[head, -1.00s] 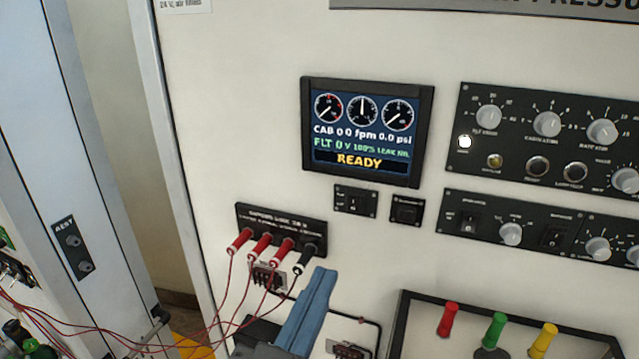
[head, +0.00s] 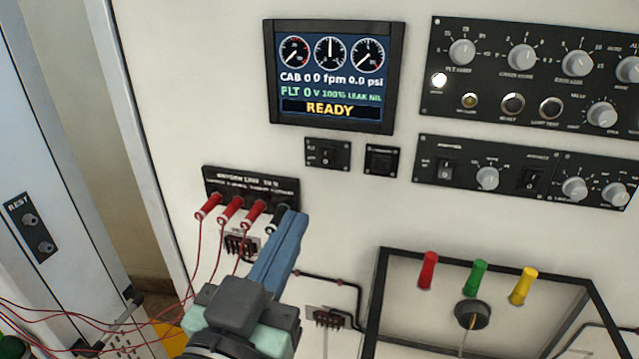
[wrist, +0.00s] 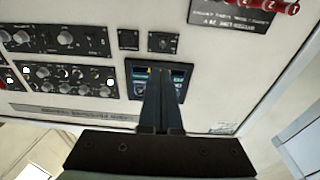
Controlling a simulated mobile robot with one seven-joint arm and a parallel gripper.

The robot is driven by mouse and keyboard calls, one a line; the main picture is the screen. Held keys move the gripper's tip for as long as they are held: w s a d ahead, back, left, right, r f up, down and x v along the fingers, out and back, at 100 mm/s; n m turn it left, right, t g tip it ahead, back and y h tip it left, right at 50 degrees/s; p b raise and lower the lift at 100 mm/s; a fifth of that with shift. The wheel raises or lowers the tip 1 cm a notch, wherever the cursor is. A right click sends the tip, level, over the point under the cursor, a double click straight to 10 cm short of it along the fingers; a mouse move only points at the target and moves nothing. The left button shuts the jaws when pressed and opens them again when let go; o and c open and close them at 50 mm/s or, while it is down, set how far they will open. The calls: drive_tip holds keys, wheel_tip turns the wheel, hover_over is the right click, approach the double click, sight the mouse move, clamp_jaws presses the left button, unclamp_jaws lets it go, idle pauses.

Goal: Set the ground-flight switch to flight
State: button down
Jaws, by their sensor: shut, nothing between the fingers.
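The switch plate also shows in the wrist view (wrist: 162,42), where the panel appears upside down. My gripper (head: 290,222), with blue fingers, is shut and empty, below and left of the switch, apart from it. In the head view it partly covers the black plug. In the wrist view my fingers (wrist: 161,75) overlap the display.
The display (head: 331,77) reads READY. Red plugs (head: 231,208) with hanging leads stick out of a black block beside my gripper. Knob panels (head: 480,178) lie to the right.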

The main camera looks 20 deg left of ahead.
sight(326, 152)
drive_tip(key=w, duration=0.4)
drive_tip(key=w+r, duration=0.1)
drive_tip(key=w, duration=0.7)
drive_tip(key=shift+a+r, duration=0.15)
drive_tip(key=shift+r, duration=0.15)
drive_tip(key=shift+w, duration=0.15)
drive_tip(key=shift+r, duration=0.15)
